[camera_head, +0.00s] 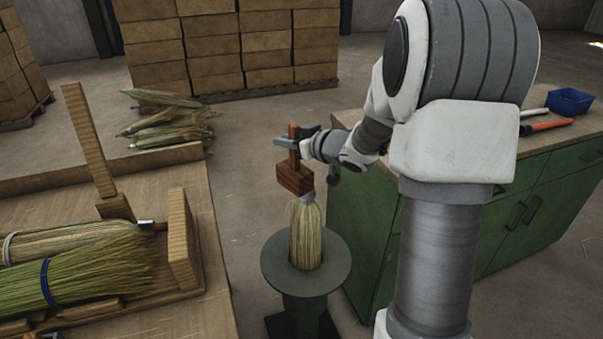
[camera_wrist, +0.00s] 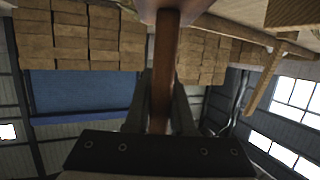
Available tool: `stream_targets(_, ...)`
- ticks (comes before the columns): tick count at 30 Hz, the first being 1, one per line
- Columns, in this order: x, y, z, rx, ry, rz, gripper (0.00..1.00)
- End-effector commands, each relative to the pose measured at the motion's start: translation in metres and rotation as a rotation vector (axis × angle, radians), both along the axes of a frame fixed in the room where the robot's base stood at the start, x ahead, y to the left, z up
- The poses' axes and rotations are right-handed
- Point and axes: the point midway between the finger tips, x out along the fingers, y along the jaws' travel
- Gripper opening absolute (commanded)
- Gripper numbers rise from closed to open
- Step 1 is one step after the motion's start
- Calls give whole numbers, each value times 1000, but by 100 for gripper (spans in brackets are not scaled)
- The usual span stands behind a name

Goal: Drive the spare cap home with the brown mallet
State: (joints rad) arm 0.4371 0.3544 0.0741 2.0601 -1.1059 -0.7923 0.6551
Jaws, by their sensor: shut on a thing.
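My gripper (camera_head: 293,143) is shut on the handle of the brown mallet (camera_head: 295,180). The mallet hangs head down, its block head right over the top of an upright straw bundle. In the wrist view the mallet's handle (camera_wrist: 162,85) runs between the fingers (camera_wrist: 160,105), with the head at the top edge. The grey cap (camera_head: 307,196) shows at the top of the straw bundle (camera_head: 306,235), just under the mallet head. I cannot tell whether head and cap touch. The bundle stands on a round dark green pedestal (camera_head: 333,278).
A green cabinet bench (camera_head: 360,225) stands right of the pedestal, with a blue bin (camera_head: 569,101) and an orange-handled tool (camera_head: 546,126) on top. At left, a wooden table (camera_head: 215,290) holds straw bundles (camera_head: 85,265). More bundles (camera_head: 170,122) lie behind, before stacked boxes (camera_head: 235,45).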

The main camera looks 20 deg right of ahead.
Motion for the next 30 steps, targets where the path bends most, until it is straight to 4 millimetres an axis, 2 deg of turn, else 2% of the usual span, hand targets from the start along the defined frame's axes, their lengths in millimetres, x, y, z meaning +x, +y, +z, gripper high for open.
stream_targets(13, -1, 0, -46, 2, 9, -1, 0)
stream_targets(25, -2, -1, -47, 2, 16, -3, 0)
stream_targets(30, -2, -1, -33, 1, 14, -4, 0)
